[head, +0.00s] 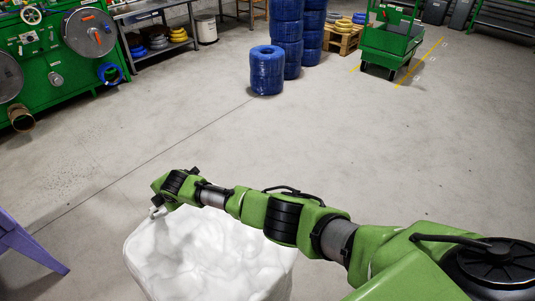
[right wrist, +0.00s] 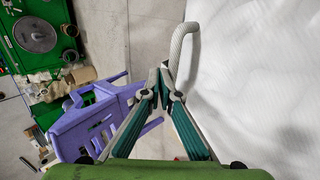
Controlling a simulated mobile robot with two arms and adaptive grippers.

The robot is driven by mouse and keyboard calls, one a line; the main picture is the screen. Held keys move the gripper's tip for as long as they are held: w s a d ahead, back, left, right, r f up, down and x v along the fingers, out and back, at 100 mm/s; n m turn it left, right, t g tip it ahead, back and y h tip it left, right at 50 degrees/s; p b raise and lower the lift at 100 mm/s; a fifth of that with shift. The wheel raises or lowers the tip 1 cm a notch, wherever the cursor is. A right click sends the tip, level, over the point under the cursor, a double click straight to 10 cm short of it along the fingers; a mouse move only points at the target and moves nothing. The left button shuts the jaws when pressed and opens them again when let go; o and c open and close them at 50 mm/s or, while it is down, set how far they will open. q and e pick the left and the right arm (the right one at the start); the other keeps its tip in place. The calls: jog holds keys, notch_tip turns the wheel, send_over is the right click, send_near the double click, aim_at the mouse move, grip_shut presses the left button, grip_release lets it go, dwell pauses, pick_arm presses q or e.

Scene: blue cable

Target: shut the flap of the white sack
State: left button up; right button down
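The white sack (head: 210,255) stands on the floor at the bottom of the head view, its top a bulging, creased white surface. My right arm reaches across from the right above its far edge. My right gripper (head: 157,208) is at the sack's far left corner; it also shows in the right wrist view (right wrist: 163,78), its fingertips brought together. A pale cord loop (right wrist: 185,35) rises from the fingertips and curves over beside the sack's white side (right wrist: 260,80). The fingertips appear closed on the loop's lower end. I cannot make out a separate flap. My left gripper is out of view.
A purple stool-like object (right wrist: 95,115) stands left of the sack, and part of it shows in the head view (head: 25,240). A green machine (head: 60,60), blue coils (head: 266,72) and a green cart (head: 390,40) are farther back. The middle floor is clear.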

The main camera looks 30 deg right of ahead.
jog(key=shift+s+d+f, duration=0.2)
jog(key=shift+s+f, duration=0.1)
jog(key=shift+f, duration=0.2)
jog(key=shift+r+p, duration=0.55)
jog(key=shift+p, duration=0.1)
notch_tip(320, 180, up, 14)
jog(key=s+p, duration=0.2)
jog(key=p, duration=0.2)
jog(key=shift+d+f, duration=0.2)
jog(key=shift+d, duration=0.05)
